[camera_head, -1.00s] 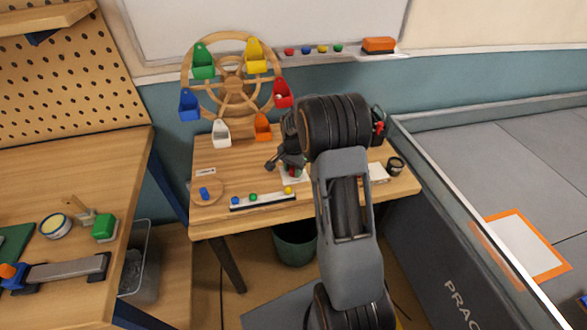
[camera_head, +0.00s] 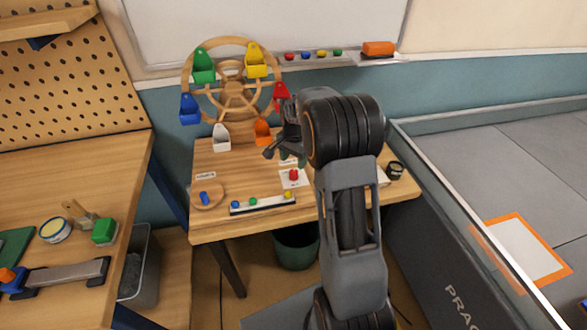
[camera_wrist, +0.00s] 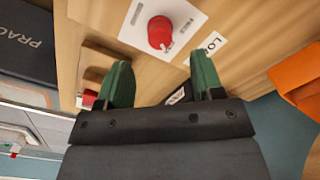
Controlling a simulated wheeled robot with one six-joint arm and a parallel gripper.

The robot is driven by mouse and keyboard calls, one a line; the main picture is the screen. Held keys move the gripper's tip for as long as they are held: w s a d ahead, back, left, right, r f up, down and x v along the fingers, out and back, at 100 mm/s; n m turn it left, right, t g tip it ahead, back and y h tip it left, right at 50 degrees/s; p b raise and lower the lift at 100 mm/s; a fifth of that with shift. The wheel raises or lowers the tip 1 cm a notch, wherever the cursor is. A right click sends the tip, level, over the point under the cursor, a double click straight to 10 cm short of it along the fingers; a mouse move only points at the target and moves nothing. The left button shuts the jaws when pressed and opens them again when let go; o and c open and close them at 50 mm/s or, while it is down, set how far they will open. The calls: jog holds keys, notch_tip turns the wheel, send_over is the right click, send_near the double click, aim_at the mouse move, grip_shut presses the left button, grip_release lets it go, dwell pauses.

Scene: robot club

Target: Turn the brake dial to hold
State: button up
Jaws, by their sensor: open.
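A red dial (camera_head: 294,175) sits on a white plate on the small wooden table in the head view. In the wrist view the red dial (camera_wrist: 160,33) is a round knob with a small pale pointer, on a white plate (camera_wrist: 136,12) with dark marks. The marks are too small to read. My gripper (camera_wrist: 162,77) is open and empty, its two green fingers apart from the dial. In the head view my gripper (camera_head: 284,153) is above the table, by the dial's far side.
A wooden wheel (camera_head: 235,88) with coloured buckets stands at the table's back. A blue knob (camera_head: 204,197) on a round base and a strip with coloured balls (camera_head: 262,204) lie at the front left. A dark round object (camera_head: 395,170) stands at the right.

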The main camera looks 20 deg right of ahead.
aim_at(294, 171)
notch_tip(294, 171, up, 7)
jog(key=shift+r, duration=0.15)
dwell(0.7)
jog(key=s+a+r+n+t+p, duration=0.1)
jog(key=s+a+r+n, duration=0.1)
jog(key=s, duration=0.5)
jog(key=s+a+r+n+t+p, duration=0.1)
jog(key=s+a+r+n, duration=0.1)
jog(key=s+a+n, duration=0.3)
jog(key=s+a+r+n+t+p, duration=0.1)
jog(key=s+n, duration=0.4)
jog(key=s, duration=0.5)
jog(key=shift+a+r+t+p, duration=0.3)
jog(key=shift+a+r+p, duration=0.35)
jog(key=shift+a, duration=0.7)
jog(key=shift+s+r, duration=0.1)
